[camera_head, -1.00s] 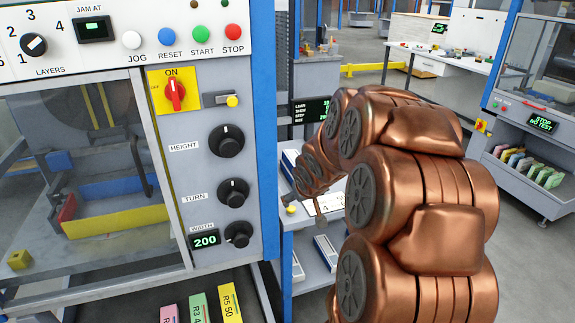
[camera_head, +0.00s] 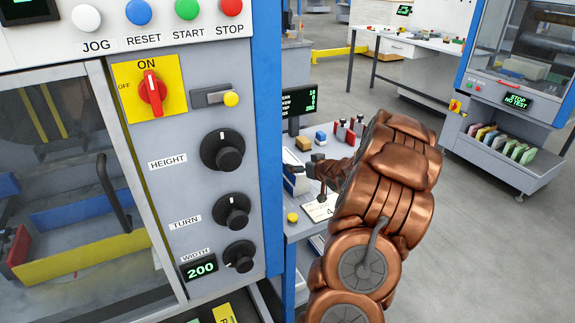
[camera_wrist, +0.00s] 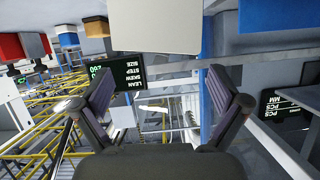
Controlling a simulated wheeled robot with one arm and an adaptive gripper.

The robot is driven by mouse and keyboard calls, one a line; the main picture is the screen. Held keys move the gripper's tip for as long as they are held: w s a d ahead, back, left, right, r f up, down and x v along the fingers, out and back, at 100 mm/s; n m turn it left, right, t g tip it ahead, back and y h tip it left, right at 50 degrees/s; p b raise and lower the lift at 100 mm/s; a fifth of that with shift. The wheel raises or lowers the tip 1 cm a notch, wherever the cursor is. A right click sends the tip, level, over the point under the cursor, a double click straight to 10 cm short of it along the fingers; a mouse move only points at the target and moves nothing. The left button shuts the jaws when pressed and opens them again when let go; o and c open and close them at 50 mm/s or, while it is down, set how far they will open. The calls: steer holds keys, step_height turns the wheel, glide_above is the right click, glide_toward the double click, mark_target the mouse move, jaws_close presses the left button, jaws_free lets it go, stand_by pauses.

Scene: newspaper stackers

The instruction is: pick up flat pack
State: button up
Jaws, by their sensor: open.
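No object in view is clearly marked as the flat pack. A white flat piece with printing (camera_head: 320,209) lies on the side bench below my gripper. A pale flat panel (camera_wrist: 155,25) fills the top middle of the wrist view, ahead of the fingers; I cannot tell whether it is the same piece. My gripper (camera_wrist: 165,85) has its two dark fingers wide apart with nothing between them. In the head view my gripper (camera_head: 300,170) is small, above the bench beside the machine's blue post, and partly hidden by my copper arm.
The machine's control panel (camera_head: 205,115) and blue post (camera_head: 268,130) stand close on the left. Another machine (camera_head: 510,100) is at the far right. Open grey floor (camera_head: 465,240) lies on the right.

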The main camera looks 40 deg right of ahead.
steer(key=shift+p+x, duration=0.35)
steer(key=shift+x, duration=3.1)
steer(key=shift+s+f, duration=0.1)
steer(key=shift+f, duration=0.05)
steer(key=c, duration=1.6)
step_height(320, 180, up, 17)
steer(key=p, duration=0.4)
step_height(320, 180, up, 5)
steer(key=p, duration=0.4)
glide_above(293, 163)
step_height(293, 163, down, 4)
steer(key=b, duration=0.4)
steer(key=shift+d, duration=0.1)
